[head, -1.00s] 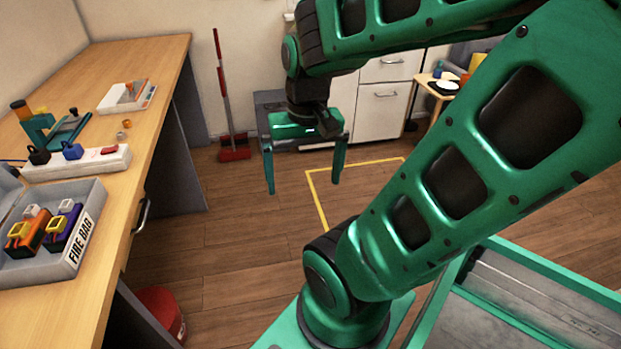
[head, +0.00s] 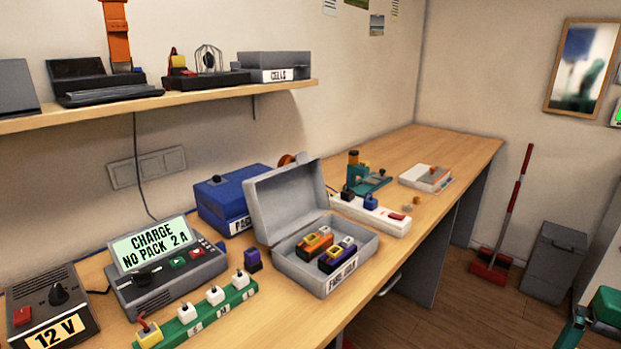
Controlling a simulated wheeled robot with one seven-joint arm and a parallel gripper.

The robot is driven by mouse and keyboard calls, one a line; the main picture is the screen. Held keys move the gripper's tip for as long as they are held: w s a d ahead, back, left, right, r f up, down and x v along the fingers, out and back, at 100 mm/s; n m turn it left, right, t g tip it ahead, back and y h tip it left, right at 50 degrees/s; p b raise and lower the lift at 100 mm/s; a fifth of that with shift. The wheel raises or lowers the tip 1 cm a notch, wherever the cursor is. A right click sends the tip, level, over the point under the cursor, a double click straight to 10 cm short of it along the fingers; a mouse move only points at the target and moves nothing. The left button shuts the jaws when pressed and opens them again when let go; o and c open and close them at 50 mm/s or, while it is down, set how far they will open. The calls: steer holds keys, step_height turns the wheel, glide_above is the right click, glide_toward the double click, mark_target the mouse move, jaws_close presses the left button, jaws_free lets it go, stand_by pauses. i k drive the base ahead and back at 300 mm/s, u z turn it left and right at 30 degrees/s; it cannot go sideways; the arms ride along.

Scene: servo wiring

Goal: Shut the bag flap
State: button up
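The fire bag is a grey box (head: 352,258) on the bench, with a label on its front that is hard to read now. Its flap (head: 290,203) stands open, tilted up and back on the left side. Inside lie an orange battery pack (head: 314,246) and a purple battery pack (head: 338,256), both with yellow and white connectors. My gripper is not clearly in view. Only a green part of my arm shows at the lower right edge, well away from the bag.
A charger (head: 165,277) and a green connector board (head: 205,312) stand left of the bag. A blue box (head: 222,198) is behind the flap. A white power strip (head: 375,215) lies just beyond the bag. A shelf (head: 170,104) runs above the bench's left part.

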mark_target(281, 201)
steer(key=u, duration=1.55)
steer(key=i, duration=0.35)
steer(key=z, duration=1)
